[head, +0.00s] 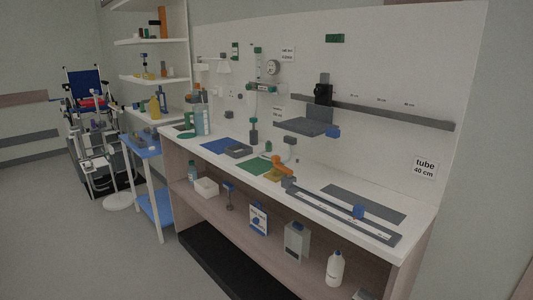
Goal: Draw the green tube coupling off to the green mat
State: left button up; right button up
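The green mat (254,166) lies flat on the white bench top, left of the middle, with an orange-yellow patch against its right side. Several small green parts are in view, and I cannot tell which is the tube coupling. One green piece (253,88) is on a pale fitting on the wall panel above the bench. A green-topped dark post (253,131) stands on the bench behind the mat. Neither of my grippers shows.
On the bench, a blue mat (216,145) and grey tray (238,151) are left of the green mat. An orange object (283,166) and long grey rail (340,217) are right. A grey shelf (306,127) juts from the panel. Floor at front left is clear.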

aim_at(260, 164)
jog(key=u, duration=0.85)
jog(key=i, duration=0.8)
jog(key=u, duration=0.7)
jog(key=i, duration=1.15)
jog(key=z, duration=0.35)
